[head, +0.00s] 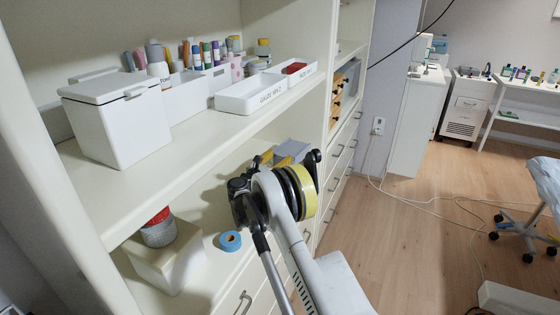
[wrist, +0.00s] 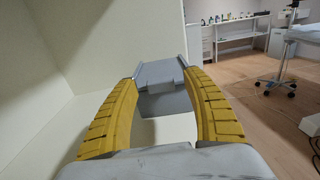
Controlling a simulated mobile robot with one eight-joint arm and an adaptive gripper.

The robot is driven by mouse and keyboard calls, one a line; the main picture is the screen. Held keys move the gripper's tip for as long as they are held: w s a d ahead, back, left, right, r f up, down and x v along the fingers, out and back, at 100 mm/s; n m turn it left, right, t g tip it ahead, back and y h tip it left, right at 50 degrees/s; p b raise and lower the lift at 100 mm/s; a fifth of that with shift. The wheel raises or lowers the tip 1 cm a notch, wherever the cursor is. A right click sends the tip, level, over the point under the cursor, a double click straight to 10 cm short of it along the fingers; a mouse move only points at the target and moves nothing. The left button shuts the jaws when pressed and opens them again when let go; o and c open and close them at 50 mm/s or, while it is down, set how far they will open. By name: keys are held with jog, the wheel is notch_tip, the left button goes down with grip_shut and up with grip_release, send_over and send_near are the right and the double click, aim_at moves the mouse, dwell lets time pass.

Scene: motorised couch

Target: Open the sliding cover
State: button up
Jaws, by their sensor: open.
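A grey box sits on the lower shelf, with a flat grey cover (wrist: 160,70) on top and a small raised lip at its near edge. The box's grey body (wrist: 168,105) shows below the cover. In the head view the grey cover (head: 294,149) is partly hidden behind my arm. My gripper (wrist: 163,80) is open, with one yellow finger on each side of the cover's near end. I cannot tell whether the fingertips touch it. In the head view my gripper (head: 276,158) is mostly hidden by my wrist.
The upper shelf (head: 200,125) above holds a white lidded box (head: 115,115), white trays (head: 250,95) and several bottles. A blue tape roll (head: 230,241) and a white box (head: 165,258) are on the lower shelf. Open floor lies right.

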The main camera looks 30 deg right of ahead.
jog(key=shift+w+d, duration=0.3)
jog(key=shift+d, duration=0.1)
jog(key=shift+c, duration=0.5)
grip_shut()
jog(key=v, duration=1.1)
jog(key=shift+o, duration=0.5)
grip_release()
jog(key=shift+d, duration=0.1)
jog(key=shift+r, duration=0.15)
